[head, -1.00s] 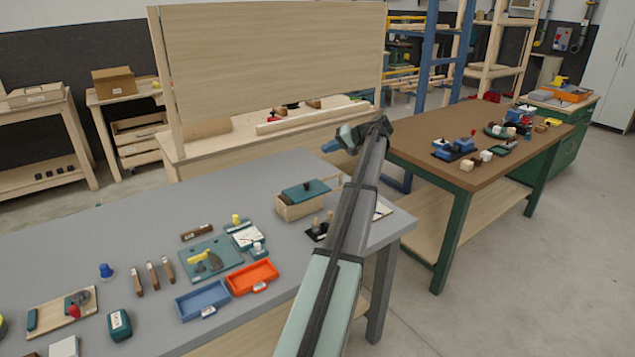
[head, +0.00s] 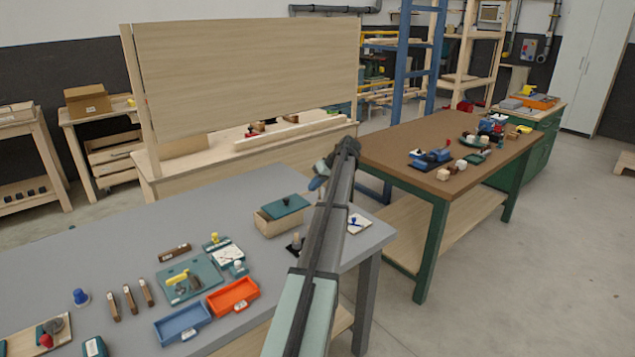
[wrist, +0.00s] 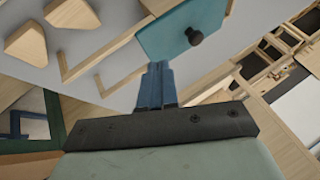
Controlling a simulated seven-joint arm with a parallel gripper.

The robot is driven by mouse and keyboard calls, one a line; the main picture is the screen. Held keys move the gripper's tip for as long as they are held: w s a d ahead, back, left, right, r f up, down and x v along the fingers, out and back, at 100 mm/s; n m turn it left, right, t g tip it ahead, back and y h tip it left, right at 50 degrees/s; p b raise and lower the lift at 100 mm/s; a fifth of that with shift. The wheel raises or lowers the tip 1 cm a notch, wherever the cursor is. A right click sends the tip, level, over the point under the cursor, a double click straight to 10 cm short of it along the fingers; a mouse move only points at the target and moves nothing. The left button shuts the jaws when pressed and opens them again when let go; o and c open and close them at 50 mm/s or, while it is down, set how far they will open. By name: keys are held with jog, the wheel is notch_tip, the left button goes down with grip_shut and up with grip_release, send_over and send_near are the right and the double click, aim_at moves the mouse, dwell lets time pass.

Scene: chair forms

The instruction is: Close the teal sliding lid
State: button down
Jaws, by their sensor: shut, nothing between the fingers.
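The teal sliding lid (head: 285,207) sits on a pale wooden box (head: 280,227) on the grey table. It lies towards the box's right side, and a strip of the box shows uncovered at its left. My gripper (head: 315,184) is just right of the lid in the head view. In the wrist view its blue fingers (wrist: 156,72) are shut and empty, beside the lid's edge. I cannot tell whether they touch it.
A blue tray (head: 183,325) and an orange tray (head: 233,297) stand at the table's front. A teal board (head: 190,280) with small items lies left of the box. A brown-topped table (head: 440,150) stands to the right.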

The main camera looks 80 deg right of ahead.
aim_at(280, 207)
jog(key=x, duration=0.6)
jog(key=shift+w+a+r, duration=0.1)
jog(key=shift+a, duration=0.1)
jog(key=shift+w+a+r, duration=0.1)
jog(key=shift+w+a, duration=0.15)
jog(key=shift+w, duration=0.2)
jog(key=shift+w+a, duration=0.3)
jog(key=shift+w, duration=0.2)
jog(key=shift+w+a, duration=0.25)
jog(key=shift+w, duration=0.35)
jog(key=shift+w+a, duration=1.6)
